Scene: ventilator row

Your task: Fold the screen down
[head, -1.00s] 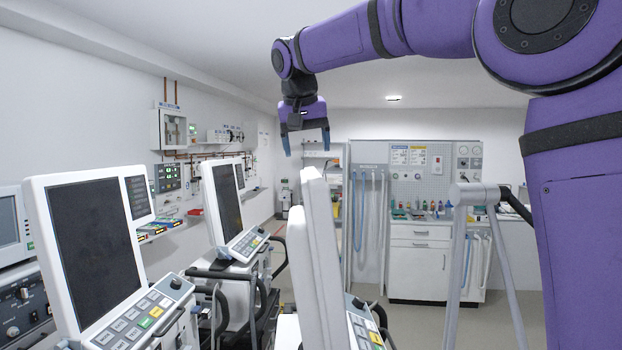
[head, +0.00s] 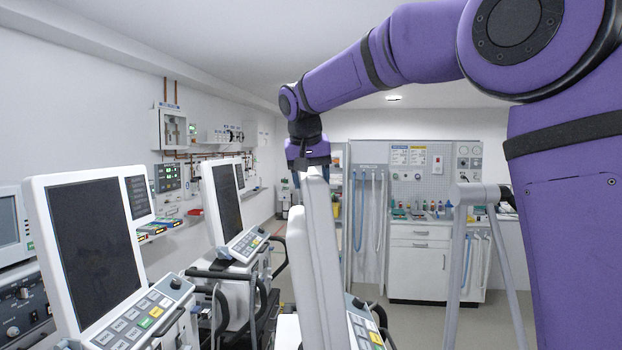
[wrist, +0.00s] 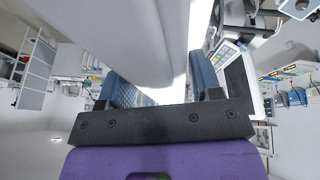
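The nearest middle screen (head: 325,250) is a white panel seen almost edge-on and standing upright, leaning slightly. Its display face is turned away from the head view. My gripper (head: 308,175) is at the panel's top edge, pointing down, with one blue finger visible on the left side. In the wrist view my gripper (wrist: 160,92) has its blue fingers on either side of the white panel (wrist: 125,35), which runs between them. The fingers are apart, and the left finger's ribbed inner pad shows. Contact with the panel cannot be made out.
A second ventilator screen (head: 95,250) stands upright at left, with a third (head: 228,200) behind it. A keypad (head: 365,330) sits below the middle screen. A grey frame (head: 460,250) stands at right. Cabinets (head: 420,260) line the far wall, with open floor before them.

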